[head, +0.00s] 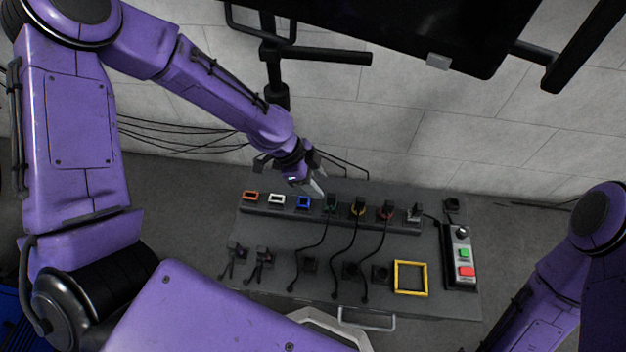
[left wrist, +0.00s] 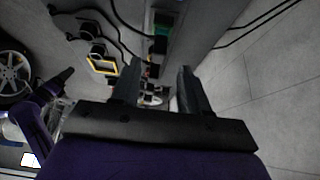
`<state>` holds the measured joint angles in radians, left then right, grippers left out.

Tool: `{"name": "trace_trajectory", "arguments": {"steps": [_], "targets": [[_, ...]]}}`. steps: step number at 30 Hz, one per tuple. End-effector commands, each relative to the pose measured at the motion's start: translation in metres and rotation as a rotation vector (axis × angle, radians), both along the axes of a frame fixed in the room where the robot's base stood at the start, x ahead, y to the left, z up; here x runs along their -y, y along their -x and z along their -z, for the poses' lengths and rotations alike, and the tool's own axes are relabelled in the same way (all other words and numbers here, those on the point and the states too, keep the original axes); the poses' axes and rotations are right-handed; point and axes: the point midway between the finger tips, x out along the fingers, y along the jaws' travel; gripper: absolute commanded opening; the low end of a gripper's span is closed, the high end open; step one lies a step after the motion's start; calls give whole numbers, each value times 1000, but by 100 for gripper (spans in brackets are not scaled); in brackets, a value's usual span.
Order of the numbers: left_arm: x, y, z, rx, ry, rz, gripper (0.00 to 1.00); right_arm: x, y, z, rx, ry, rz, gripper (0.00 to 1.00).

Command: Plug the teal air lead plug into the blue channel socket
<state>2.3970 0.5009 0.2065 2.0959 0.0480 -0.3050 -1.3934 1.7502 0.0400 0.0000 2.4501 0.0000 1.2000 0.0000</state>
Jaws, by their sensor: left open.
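The blue channel socket (head: 303,202) is a blue-framed opening in the raised back row of the grey bench panel, and it looks empty. Just right of it a dark plug with a green-teal tint (head: 331,204) sits in the row, its black lead running down toward the front. I cannot tell for certain that this is the teal air lead plug. My left gripper (head: 314,184) is above and behind these two, apart from the panel. Its fingers also show in the left wrist view (left wrist: 157,88), spread with nothing between them. My right gripper is out of view.
Orange (head: 250,196) and white (head: 277,199) framed sockets look empty. Yellow (head: 358,208) and red (head: 387,211) positions hold plugs. Dark leads and parked plugs (head: 263,255) fill the front. A yellow frame (head: 397,278) and button box (head: 461,257) are right. A screen hangs above.

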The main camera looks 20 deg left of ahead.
Motion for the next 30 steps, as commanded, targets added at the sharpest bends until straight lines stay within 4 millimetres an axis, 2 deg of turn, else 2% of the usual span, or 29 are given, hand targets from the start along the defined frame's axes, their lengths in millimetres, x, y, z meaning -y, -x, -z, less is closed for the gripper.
{"name": "trace_trajectory", "arguments": {"steps": [1,6,15,26,27,29,30], "targets": [[4,-1,15,0,-1,2,45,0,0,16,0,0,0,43],[14,-4,37,1,-2,0,45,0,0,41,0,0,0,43],[29,-8,61,0,-1,-2,45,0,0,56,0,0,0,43],[32,-9,64,0,0,-4,45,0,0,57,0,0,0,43],[32,-9,64,0,0,-4,41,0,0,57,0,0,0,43],[32,-9,64,0,0,-4,22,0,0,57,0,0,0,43],[32,-9,64,0,0,-4,9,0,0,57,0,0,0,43]]}}
